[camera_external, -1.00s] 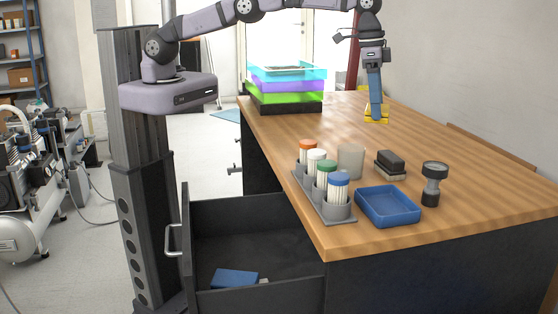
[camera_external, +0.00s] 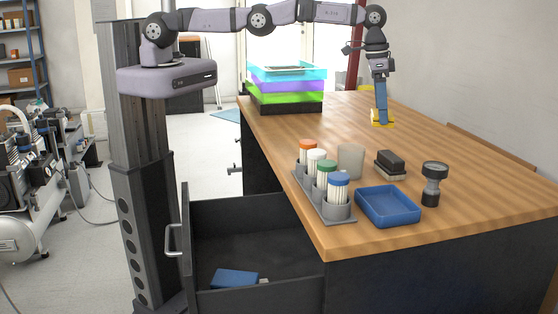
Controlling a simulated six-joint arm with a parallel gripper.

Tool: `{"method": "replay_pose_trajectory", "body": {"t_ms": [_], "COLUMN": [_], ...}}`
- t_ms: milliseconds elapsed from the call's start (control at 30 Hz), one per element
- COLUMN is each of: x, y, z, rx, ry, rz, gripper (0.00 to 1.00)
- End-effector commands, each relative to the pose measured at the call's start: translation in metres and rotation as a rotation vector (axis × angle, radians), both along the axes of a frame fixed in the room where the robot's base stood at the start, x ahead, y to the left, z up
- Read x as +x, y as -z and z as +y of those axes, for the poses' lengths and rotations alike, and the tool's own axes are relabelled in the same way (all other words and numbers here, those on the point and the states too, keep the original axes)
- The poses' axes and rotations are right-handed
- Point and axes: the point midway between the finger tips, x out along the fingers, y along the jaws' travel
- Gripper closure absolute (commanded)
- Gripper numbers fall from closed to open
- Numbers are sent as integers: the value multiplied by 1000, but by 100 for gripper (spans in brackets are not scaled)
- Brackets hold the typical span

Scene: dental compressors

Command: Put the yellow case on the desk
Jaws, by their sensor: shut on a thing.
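The yellow case (camera_external: 378,123) is a small yellow block at the back right part of the wooden desk (camera_external: 450,170). My gripper (camera_external: 382,112) points straight down with its blue fingers shut on the case. The fingers hide the middle of the case, and yellow shows at both sides and below. The case is at or very near the desk surface; I cannot tell whether it touches.
Coloured stacked trays (camera_external: 287,88) stand at the desk's far left. In front are a rack of capped tubes (camera_external: 323,195), a beige cup (camera_external: 350,160), a dark brush (camera_external: 390,163), a blue tray (camera_external: 388,206) and a black flashlight (camera_external: 432,185). An open drawer (camera_external: 255,250) holds a blue item.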

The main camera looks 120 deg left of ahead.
Motion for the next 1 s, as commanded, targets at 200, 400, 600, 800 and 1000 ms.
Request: {"method": "replay_pose_trajectory", "body": {"t_ms": [200, 400, 600, 800, 1000], "x": [0, 0, 0, 0, 0], "y": [34, 48, 50, 67, 85], "z": [0, 0, 0, 0, 0], "rx": [0, 0, 0, -1, -1], "ry": [0, 0, 0, 0, 0], "rz": [0, 1, 0, 3, 2], "gripper": [46, 46, 46, 46, 46]}}
